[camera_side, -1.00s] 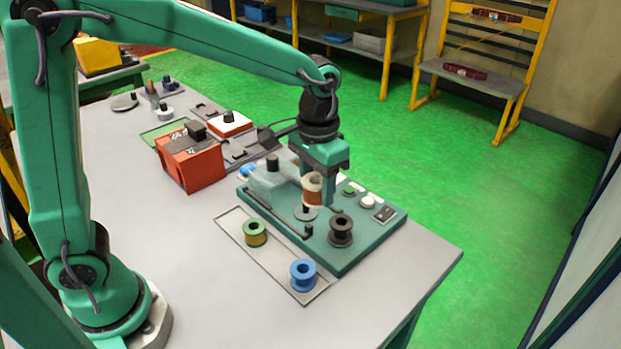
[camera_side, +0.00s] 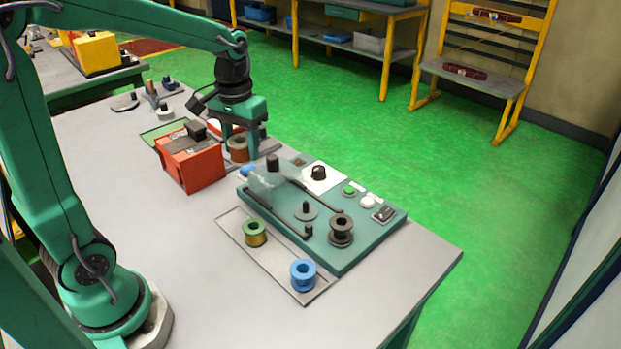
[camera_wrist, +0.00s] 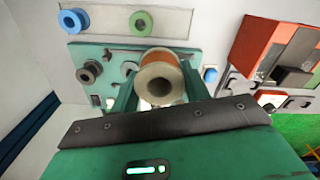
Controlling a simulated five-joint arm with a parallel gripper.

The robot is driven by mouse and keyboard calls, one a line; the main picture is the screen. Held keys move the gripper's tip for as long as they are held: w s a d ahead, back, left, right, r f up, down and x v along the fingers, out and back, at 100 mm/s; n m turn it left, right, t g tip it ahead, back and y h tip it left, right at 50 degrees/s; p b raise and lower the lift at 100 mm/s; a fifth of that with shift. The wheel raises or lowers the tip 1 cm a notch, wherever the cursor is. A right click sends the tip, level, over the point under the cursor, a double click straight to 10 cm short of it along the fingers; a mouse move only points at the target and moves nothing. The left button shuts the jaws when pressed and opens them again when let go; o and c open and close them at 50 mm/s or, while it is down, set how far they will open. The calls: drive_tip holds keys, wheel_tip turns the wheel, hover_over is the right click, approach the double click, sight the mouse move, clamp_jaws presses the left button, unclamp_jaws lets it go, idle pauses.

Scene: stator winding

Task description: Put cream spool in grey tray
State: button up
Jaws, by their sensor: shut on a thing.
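The cream spool (camera_side: 238,150), wound with copper-brown wire, hangs in my gripper (camera_side: 240,148), whose jaws are shut on it. In the side view it is beside the red box, off the far left end of the green winding machine. The wrist view shows the spool (camera_wrist: 160,78) between the two green fingers, its cream flange facing the camera. The pale grey tray (camera_side: 277,263) lies flat along the machine's near side, right of and below my gripper. It holds a green spool (camera_side: 254,233) and a blue spool (camera_side: 302,274). The tray also shows in the wrist view (camera_wrist: 108,22).
The winding machine (camera_side: 368,240) bears a black spool (camera_side: 341,229) and bare posts. A red box (camera_side: 192,168) stands just left of my gripper. Small parts lie at the table's far left corner. The table front (camera_side: 410,272) is clear.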

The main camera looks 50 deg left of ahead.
drive_tip(key=s+a+n, duration=0.1)
drive_tip(key=s+a, duration=0.1)
drive_tip(key=a, duration=0.2)
hover_over(237, 221)
wheel_tip(237, 221, down, 11)
drive_tip(key=shift+f, duration=0.7)
drive_tip(key=shift+f, duration=0.1)
drive_tip(key=shift+f, duration=1.9)
drive_tip(key=shift+f, duration=1.35)
drive_tip(key=o, duration=1.3)
drive_tip(key=shift+r, duration=0.15)
